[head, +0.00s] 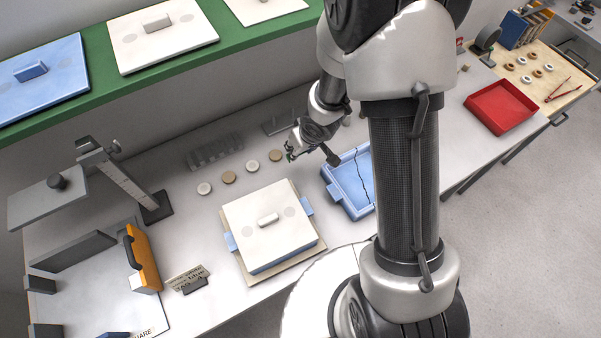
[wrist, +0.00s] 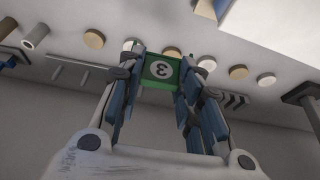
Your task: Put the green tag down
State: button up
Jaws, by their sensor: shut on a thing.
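The green tag (wrist: 161,70) carries a white disc with a dark 3, which looks upside down in the wrist view. My gripper (wrist: 160,66) is shut on it, with one fingertip at each side edge. In the head view my gripper (head: 291,151) is over the bench, close to the right end of a row of round discs (head: 252,167). I cannot tell whether the tag touches the bench.
A white-lidded blue box (head: 268,220) and a cracked blue tray (head: 344,187) stand in front of the discs. A grey slotted rack (head: 215,152) lies behind them. A red tray (head: 502,106) is far right. A grey measuring stand (head: 125,187) is at left.

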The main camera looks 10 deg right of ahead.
notch_tip(320, 180, down, 11)
jog(key=b, duration=0.7)
jog(key=shift+w, duration=0.1)
jog(key=shift+f, duration=0.25)
jog(key=o, duration=0.6)
